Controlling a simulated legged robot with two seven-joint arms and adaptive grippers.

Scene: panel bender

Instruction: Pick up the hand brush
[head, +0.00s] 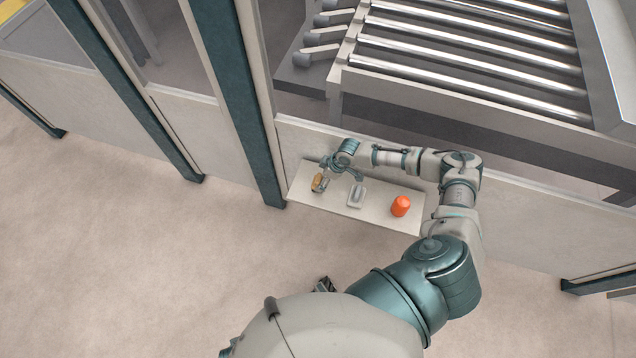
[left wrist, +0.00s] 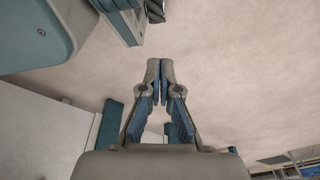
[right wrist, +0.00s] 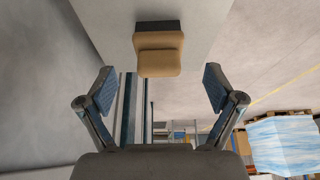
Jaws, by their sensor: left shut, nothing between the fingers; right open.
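The hand brush, with a tan body and a dark strip, lies at the left end of a narrow pale shelf (head: 375,213). In the head view the hand brush (head: 318,184) is small and partly hidden by my right gripper. In the right wrist view the hand brush (right wrist: 158,52) is beyond the fingertips, between their lines. My right gripper (head: 339,171) is open and empty, just above the brush; it also shows in the right wrist view (right wrist: 159,88). My left gripper (left wrist: 161,82) is shut and empty, away from the shelf, over the floor.
A grey-white object (head: 356,196) stands on the shelf just right of the brush, and an orange object (head: 401,206) further right. A machine panel and teal post (head: 240,100) border the shelf. A roller conveyor (head: 470,65) lies behind. The floor in front is clear.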

